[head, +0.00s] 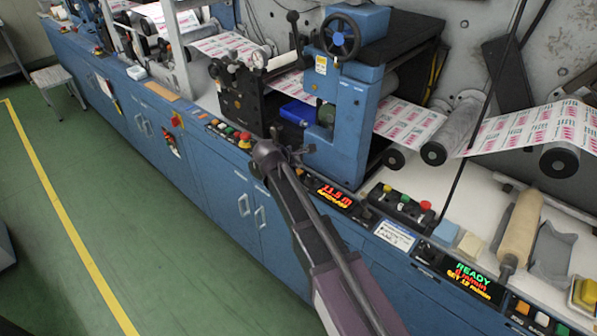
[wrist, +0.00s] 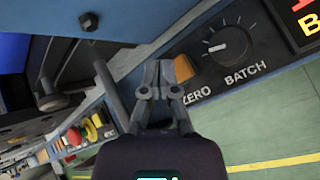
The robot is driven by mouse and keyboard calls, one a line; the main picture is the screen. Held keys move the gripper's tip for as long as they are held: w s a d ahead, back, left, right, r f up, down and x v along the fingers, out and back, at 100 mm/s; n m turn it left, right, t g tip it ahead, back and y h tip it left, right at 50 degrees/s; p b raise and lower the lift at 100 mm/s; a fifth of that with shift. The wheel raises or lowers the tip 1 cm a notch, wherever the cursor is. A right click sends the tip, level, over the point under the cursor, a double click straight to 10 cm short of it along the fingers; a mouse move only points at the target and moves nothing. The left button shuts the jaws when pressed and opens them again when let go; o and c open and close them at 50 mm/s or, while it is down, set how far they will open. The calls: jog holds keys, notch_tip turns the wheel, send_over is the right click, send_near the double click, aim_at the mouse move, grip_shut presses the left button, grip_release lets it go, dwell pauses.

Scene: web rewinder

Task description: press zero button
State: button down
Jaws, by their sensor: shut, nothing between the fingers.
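The zero button is an orange block (wrist: 184,68) on the black panel, above the printed word ZERO in the wrist view. My gripper (wrist: 158,68) is shut and empty, with its fingertips just left of the button in that view. I cannot tell whether they touch it. In the head view my gripper (head: 281,139) is over the machine's front ledge, left of the red-lit display (head: 334,192). The zero button is not clear in the head view, where my arm covers that area.
A BATCH knob (wrist: 225,46) sits right of the button. A row of coloured buttons with a red emergency stop (head: 245,140) lies left of my gripper. The blue rewinder frame (head: 345,110) stands behind. Green floor (head: 130,215) is open in front.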

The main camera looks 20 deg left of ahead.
aim_at(297, 172)
jog(key=shift+f+b, duration=0.95)
dwell(1.3)
jog(key=shift+r, duration=0.15)
jog(key=shift+d+r+p, duration=0.1)
jog(key=shift+r+p, duration=0.75)
jog(key=shift+p, duration=0.1)
notch_tip(297, 172, up, 5)
jog(key=p, duration=0.5)
dwell(0.4)
jog(key=shift+f, duration=0.1)
dwell(0.7)
